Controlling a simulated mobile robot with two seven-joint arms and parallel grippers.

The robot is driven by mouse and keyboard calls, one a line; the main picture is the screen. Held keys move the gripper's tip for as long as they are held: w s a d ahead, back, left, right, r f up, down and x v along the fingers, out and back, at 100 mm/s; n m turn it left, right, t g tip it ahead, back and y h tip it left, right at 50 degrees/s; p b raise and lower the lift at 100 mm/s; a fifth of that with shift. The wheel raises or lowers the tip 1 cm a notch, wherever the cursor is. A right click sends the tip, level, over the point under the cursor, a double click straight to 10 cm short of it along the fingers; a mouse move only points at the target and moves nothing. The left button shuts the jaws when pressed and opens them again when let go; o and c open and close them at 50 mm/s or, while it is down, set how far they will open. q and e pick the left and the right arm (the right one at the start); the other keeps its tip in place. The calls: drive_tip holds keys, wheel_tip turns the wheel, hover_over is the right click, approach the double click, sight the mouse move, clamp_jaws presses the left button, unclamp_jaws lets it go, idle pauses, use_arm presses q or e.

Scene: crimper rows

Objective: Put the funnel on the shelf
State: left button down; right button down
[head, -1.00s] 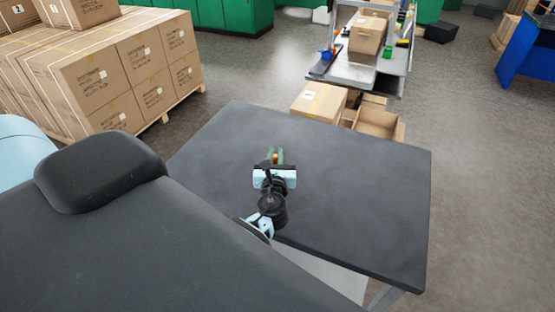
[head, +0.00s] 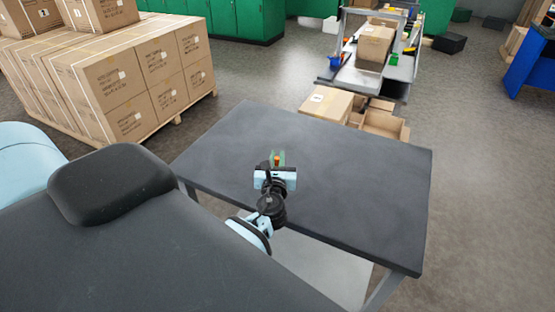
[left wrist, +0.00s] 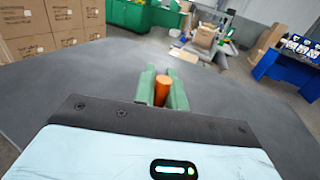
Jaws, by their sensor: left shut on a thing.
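My left gripper (head: 277,160) is over the dark table in the head view, its green fingers shut on a small orange thing (left wrist: 162,90). In the left wrist view the orange thing stands upright between the green fingers (left wrist: 163,88). Only part of it shows, so I cannot tell its full shape or whether it is the funnel. In the head view it is a small orange spot between the fingertips. I cannot make out a shelf for it with certainty. My right gripper is not in view.
The dark table (head: 360,190) is otherwise bare. Cardboard boxes (head: 325,103) stand beyond its far edge, before a grey workbench (head: 398,68) with bins and a box. Stacked cartons (head: 130,85) on a pallet stand at left. Green cabinets (head: 240,20) line the back.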

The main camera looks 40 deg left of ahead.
use_arm(q)
drive_tip(key=s+d+r+m+t+h, duration=0.1)
drive_tip(key=s+d+r+m+h, duration=0.2)
drive_tip(key=s+d, duration=0.4)
drive_tip(key=s+d+r+m+t+h, duration=0.2)
drive_tip(key=s+d+r+h, duration=0.3)
drive_tip(key=d, duration=0.6)
drive_tip(key=s+m+h, duration=0.1)
drive_tip(key=s+h, duration=0.1)
drive_tip(key=shift+s+d+r+m, duration=0.3)
drive_tip(key=shift+s+m, duration=0.1)
drive_tip(key=shift+a, duration=0.1)
